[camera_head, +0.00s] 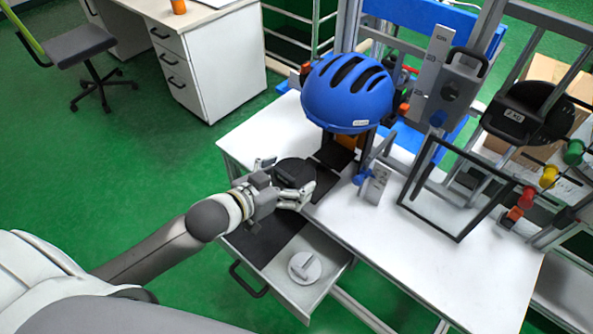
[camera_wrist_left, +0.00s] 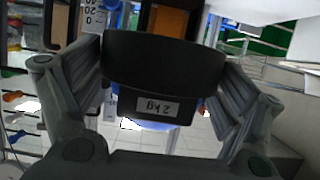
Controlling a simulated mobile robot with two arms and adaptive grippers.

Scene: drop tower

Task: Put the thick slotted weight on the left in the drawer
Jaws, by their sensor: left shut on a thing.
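My left gripper (camera_head: 286,182) is shut on a thick black slotted weight (camera_head: 296,172), with a finger on either side of it. In the left wrist view the weight (camera_wrist_left: 150,60) fills the space between the fingers, and its white label reads 2 kg upside down. The gripper is near the table's front edge, just behind the open drawer (camera_head: 325,283). The drawer has a dark lining on its left part and holds a white disc with a handle (camera_head: 304,267) on the right. My right gripper is not in view.
A blue helmet (camera_head: 347,92) sits at the tower, behind the gripper. A black framed panel (camera_head: 455,190) stands on the white table (camera_head: 440,275) to the right. Another black weight, labelled 5 KG (camera_head: 527,112), is at the far right. The drawer's dark lining (camera_head: 262,240) is bare.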

